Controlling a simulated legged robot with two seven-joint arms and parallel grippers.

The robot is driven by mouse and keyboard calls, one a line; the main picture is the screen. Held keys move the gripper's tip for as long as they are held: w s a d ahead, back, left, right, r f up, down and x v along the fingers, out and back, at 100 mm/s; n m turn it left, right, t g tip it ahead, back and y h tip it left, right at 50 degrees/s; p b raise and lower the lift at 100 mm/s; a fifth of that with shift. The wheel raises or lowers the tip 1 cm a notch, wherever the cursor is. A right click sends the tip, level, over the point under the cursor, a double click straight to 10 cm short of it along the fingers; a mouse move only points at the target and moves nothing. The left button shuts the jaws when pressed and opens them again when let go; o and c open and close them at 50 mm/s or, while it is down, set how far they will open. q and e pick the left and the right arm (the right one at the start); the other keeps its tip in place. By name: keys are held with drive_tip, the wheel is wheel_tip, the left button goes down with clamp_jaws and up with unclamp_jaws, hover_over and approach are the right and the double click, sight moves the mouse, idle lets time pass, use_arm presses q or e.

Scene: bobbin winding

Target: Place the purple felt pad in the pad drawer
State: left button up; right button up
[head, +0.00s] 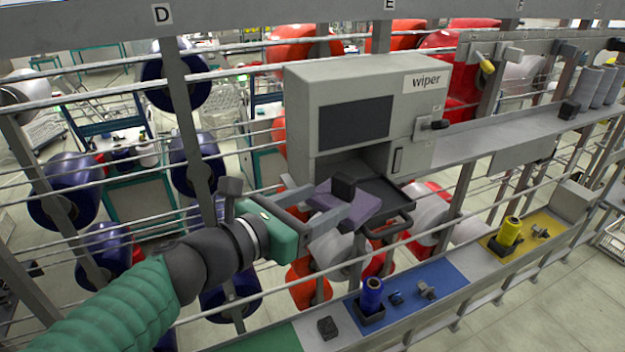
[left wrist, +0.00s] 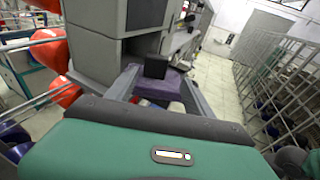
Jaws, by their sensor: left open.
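The purple felt pad (head: 362,209), with a black block (head: 343,187) on top, is at the left side of the pulled-out dark pad drawer (head: 388,192) under the grey wiper box. It looks slightly tilted; I cannot tell whether it rests on the drawer floor. My left gripper (head: 333,205) is open, its fingers reaching to the pad from the left. In the left wrist view the pad (left wrist: 165,87) shows between the spread fingers (left wrist: 160,90), beyond the green gripper body. The drawer is largely hidden there. My right gripper is not in view.
The wiper box (head: 355,80) stands above the drawer, whose handle (head: 392,226) sticks out in front. Metal rails run across the scene. Below are a blue mat (head: 440,277) with a blue bobbin (head: 371,296) and a yellow mat (head: 545,222) with a yellow bobbin (head: 510,231).

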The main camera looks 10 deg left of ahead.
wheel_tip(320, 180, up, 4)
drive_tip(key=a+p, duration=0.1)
drive_tip(key=p, duration=0.1)
use_arm(q)
drive_tip(key=s+a+f+m+g+y, duration=0.1)
drive_tip(key=s+f+m+g, duration=0.4)
drive_tip(key=f, duration=0.4)
drive_tip(key=s+a+f+m+g+y, duration=0.1)
drive_tip(key=s+f+m+g+y, duration=0.15)
drive_tip(key=f+m, duration=0.6)
drive_tip(key=s+a+f+m+g+y, duration=0.25)
drive_tip(key=s+a+f+m, duration=0.2)
drive_tip(key=f+m, duration=0.3)
drive_tip(key=s+a+f+m+g+y, duration=0.1)
drive_tip(key=s+a+f+m+y, duration=0.2)
drive_tip(key=a+f+m, duration=0.45)
wheel_tip(320, 180, down, 26)
drive_tip(key=d+m+b, duration=0.1)
drive_tip(key=d+b, duration=0.1)
drive_tip(key=b, duration=2.5)
drive_tip(key=shift+s+f, duration=0.15)
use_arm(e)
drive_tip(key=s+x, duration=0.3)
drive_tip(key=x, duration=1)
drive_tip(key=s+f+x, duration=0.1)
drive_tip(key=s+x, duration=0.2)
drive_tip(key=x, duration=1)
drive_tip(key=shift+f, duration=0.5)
use_arm(q)
drive_tip(key=shift+d, duration=0.15)
